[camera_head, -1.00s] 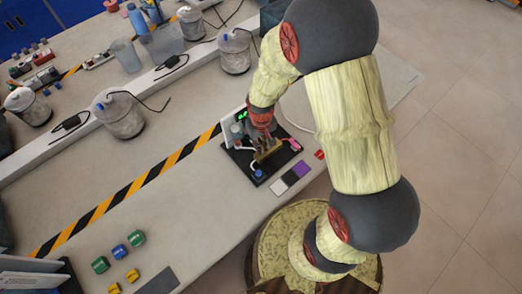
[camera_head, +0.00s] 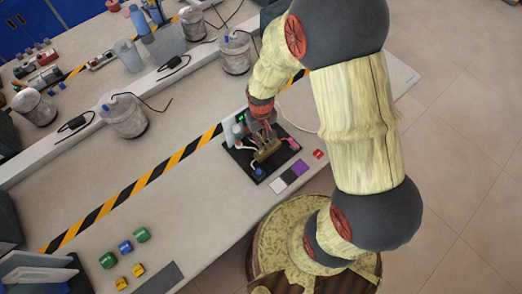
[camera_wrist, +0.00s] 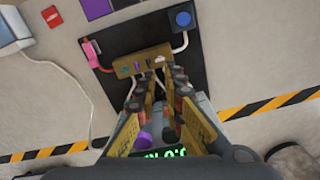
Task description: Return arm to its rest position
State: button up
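My gripper (camera_wrist: 160,84) is open, with its two fingers apart and nothing held between them. In the head view my gripper (camera_head: 264,126) is over a black board (camera_head: 237,161) on the bench, partly hiding it. The board carries a brass-coloured block (camera_head: 267,151), a blue button (camera_head: 259,172) and a pink clip (camera_head: 293,144). In the wrist view the brass block (camera_wrist: 142,62) lies just beyond the fingertips; I cannot tell whether they touch it. A green lit display (camera_wrist: 160,153) shows below, between the fingers. My arm reaches across from the right.
Black, white and purple squares (camera_head: 289,177) and a red block (camera_head: 318,154) lie by the bench's front edge. Green, blue and yellow blocks (camera_head: 124,247) are at lower left. Jars (camera_head: 123,116) and cables stand behind. The striped strip's left side has free bench.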

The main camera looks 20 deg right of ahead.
dwell(0.3)
jog(key=s+r+t+b, duration=0.2)
jog(key=s+r+b, duration=0.3)
jog(key=r, duration=0.7)
jog(key=s+r+t+b, duration=0.3)
jog(key=s+r+b, duration=0.2)
jog(key=s+r, duration=0.4)
notch_tip(320, 180, up, 3)
jog(key=shift+r+m+t, duration=0.1)
jog(key=shift+m+t, duration=0.2)
jog(key=shift+m, duration=0.1)
jog(key=shift+r, duration=0.1)
